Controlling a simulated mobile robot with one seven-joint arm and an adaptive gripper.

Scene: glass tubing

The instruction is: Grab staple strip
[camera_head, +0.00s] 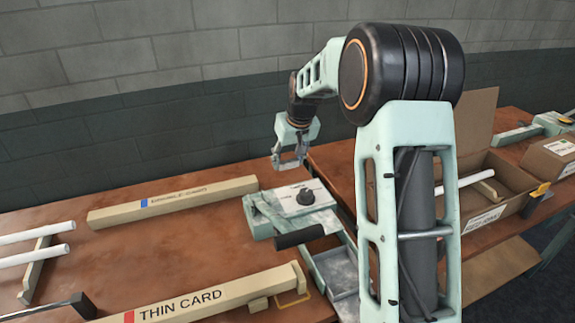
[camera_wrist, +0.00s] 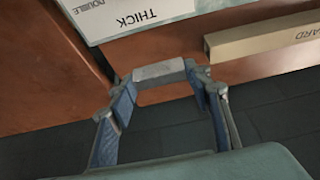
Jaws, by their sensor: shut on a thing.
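The staple strip (camera_wrist: 159,71) is a short grey metallic bar. In the wrist view it spans the gap between the two fingertips of my gripper (camera_wrist: 162,80), which is shut on it at its ends. The strip is too small to make out clearly there. In the wrist view, a white plate (camera_wrist: 135,14) lettered THICK and DOUBLE lies beyond the strip.
A long beige box (camera_head: 172,201) with a blue mark lies left of the machine, and a THIN CARD box (camera_head: 200,301) lies in front. White tubes (camera_head: 35,255) rest at the left. A black handle (camera_head: 299,237) sticks out from the machine. An open carton (camera_head: 510,207) stands at the right.

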